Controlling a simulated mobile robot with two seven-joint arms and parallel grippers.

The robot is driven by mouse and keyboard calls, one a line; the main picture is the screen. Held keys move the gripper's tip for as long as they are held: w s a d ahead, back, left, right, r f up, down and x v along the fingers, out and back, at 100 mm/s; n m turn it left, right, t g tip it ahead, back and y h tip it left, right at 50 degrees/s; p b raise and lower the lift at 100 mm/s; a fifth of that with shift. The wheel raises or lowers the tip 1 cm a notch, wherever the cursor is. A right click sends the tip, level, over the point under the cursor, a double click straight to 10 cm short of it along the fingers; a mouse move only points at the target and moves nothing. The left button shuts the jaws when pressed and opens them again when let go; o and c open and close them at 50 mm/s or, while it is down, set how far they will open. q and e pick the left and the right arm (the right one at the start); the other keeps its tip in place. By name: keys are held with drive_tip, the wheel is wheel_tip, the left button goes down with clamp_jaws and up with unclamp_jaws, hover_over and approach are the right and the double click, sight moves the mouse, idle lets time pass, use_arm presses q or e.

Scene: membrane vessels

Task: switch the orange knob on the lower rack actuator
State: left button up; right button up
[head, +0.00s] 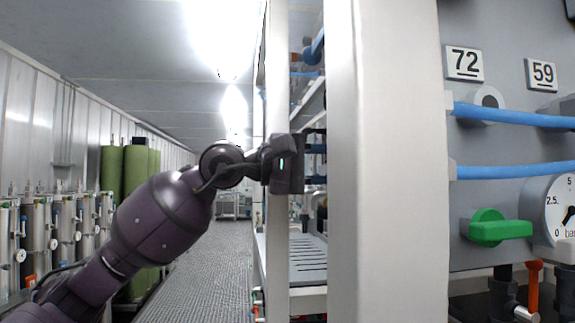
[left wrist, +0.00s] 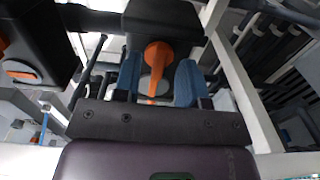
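An orange knob (left wrist: 157,56) on a dark actuator box (left wrist: 165,18) shows in the left wrist view, its handle pointing down the picture. My left gripper (left wrist: 159,78) has its two blue fingers apart, one on each side of the knob. Gaps show between fingers and knob, so it does not look gripped. In the head view my left gripper (head: 316,165) reaches behind the white rack post, and the knob is hidden there. My right gripper is not in view.
A second dark box with an orange knob (left wrist: 20,70) is at the left of the left wrist view. A white post (head: 385,160) stands close in front. A grey panel with a green valve handle (head: 497,229) is at right. The aisle floor (head: 205,275) is clear.

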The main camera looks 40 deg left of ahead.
use_arm(q)
drive_tip(key=v, duration=0.9)
drive_tip(key=shift+s+a, duration=0.2)
drive_tip(key=shift+s, duration=0.1)
idle(0.4)
